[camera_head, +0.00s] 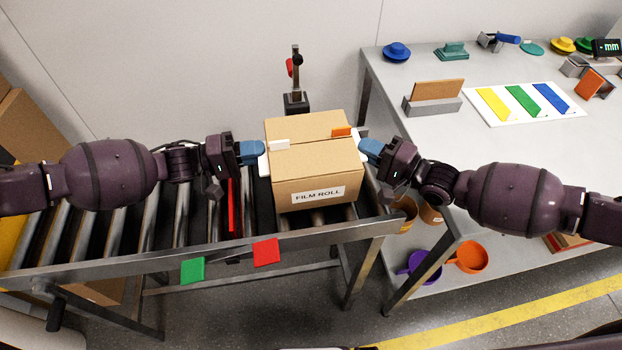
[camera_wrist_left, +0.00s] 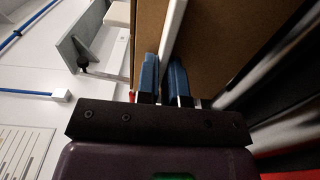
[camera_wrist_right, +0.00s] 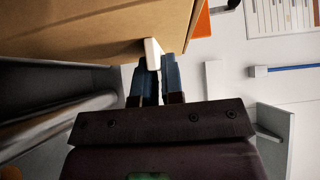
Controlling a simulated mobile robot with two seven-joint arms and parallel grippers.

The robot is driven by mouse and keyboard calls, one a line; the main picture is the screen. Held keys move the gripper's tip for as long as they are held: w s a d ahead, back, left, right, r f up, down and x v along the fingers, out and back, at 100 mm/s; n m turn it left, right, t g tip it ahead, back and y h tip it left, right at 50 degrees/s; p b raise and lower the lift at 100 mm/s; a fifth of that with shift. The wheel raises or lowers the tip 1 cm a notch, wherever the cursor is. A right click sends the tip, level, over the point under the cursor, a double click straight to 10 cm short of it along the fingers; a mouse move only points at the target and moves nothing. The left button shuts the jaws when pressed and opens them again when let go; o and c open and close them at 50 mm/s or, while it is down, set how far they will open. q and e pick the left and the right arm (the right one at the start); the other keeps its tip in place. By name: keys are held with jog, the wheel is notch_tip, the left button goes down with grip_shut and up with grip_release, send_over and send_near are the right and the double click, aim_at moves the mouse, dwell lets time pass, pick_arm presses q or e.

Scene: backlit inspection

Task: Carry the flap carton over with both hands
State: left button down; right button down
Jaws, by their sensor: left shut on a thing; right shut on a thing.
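A grey table (camera_head: 430,135) stands right of the conveyor, with a slotted holder (camera_head: 432,104) and a white board with coloured strips (camera_head: 525,103). A post (camera_head: 295,80) rises behind the carton. Green (camera_head: 193,270) and red (camera_head: 266,251) plates hang at the conveyor's front edge.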

pick_arm(q)
jog(key=shift+f, duration=0.3)
pick_arm(e)
jog(key=shift+f, duration=0.3)
pick_arm(q)
jog(key=c, duration=1.6)
grip_release()
jog(key=shift+f, duration=0.15)
jog(key=shift+c, duration=0.2)
pick_arm(e)
jog(key=c, duration=1.6)
grip_release()
jog(key=shift+f, duration=0.15)
jog(key=shift+c, duration=0.2)
pick_arm(q)
jog(key=o, duration=0.4)
pick_arm(e)
jog(key=o, duration=0.4)
pick_arm(q)
jog(key=shift+a, duration=0.1)
jog(key=a, duration=0.3)
jog(key=s+a, duration=0.1)
jog(key=a, duration=0.3)
jog(key=s+a, duration=0.1)
jog(key=a, duration=0.3)
jog(key=shift+s+a, duration=0.1)
jog(key=shift+a, duration=0.25)
pick_arm(e)
jog(key=v, duration=1.2)
